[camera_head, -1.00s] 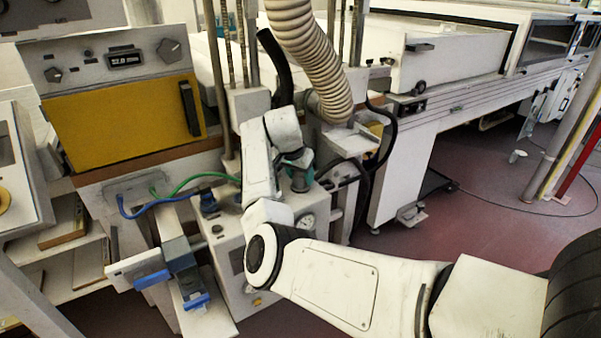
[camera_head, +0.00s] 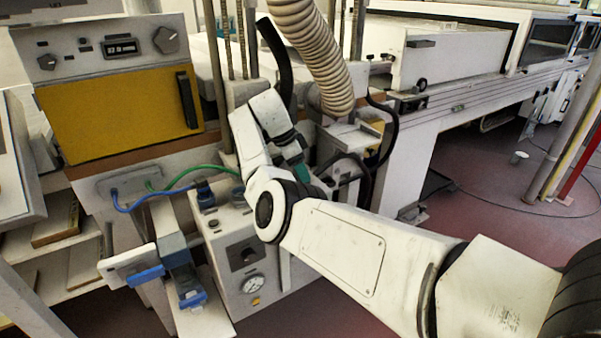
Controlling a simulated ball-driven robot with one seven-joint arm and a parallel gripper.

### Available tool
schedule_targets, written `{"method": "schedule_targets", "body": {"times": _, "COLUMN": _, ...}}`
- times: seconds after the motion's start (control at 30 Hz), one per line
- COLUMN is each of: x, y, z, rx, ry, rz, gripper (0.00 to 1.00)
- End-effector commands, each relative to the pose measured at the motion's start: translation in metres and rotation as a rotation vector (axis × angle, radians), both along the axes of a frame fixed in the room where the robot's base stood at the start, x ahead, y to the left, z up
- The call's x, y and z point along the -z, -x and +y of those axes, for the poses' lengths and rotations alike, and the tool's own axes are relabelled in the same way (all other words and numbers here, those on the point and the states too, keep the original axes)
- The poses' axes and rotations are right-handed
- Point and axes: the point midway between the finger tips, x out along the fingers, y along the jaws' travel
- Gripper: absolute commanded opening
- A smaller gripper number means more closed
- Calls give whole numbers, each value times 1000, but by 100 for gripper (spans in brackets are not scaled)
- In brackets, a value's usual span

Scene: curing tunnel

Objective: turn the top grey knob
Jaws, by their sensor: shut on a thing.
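Two grey knobs show on the front panel at the upper left: a larger one (camera_head: 166,40) at the right and a smaller one (camera_head: 47,62) at the left. Both stand apart from my arm. A darker knob (camera_head: 248,255) sits lower, on the white box with the gauge. My arm comes in from the lower right, bends at a round joint and rises in front of the machine. Its far end folds down beside a teal part (camera_head: 301,168). My gripper's fingers cannot be made out; my own arm links hide that spot, so what they touch is hidden.
A yellow door (camera_head: 120,110) lies below the panel. A ribbed hose (camera_head: 310,50) hangs above my arm. Blue and green lines (camera_head: 160,197) and a blue-padded fixture (camera_head: 180,270) stand left. A gauge (camera_head: 252,285) is low.

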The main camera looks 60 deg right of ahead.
Motion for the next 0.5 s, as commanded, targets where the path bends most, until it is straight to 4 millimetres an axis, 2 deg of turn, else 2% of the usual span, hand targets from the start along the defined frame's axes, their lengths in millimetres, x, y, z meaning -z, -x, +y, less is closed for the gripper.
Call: {"method": "schedule_targets", "body": {"times": 0.5, "x": 1, "y": 0, "z": 0, "rx": 60, "ry": -2, "rz": -1, "gripper": 21}}
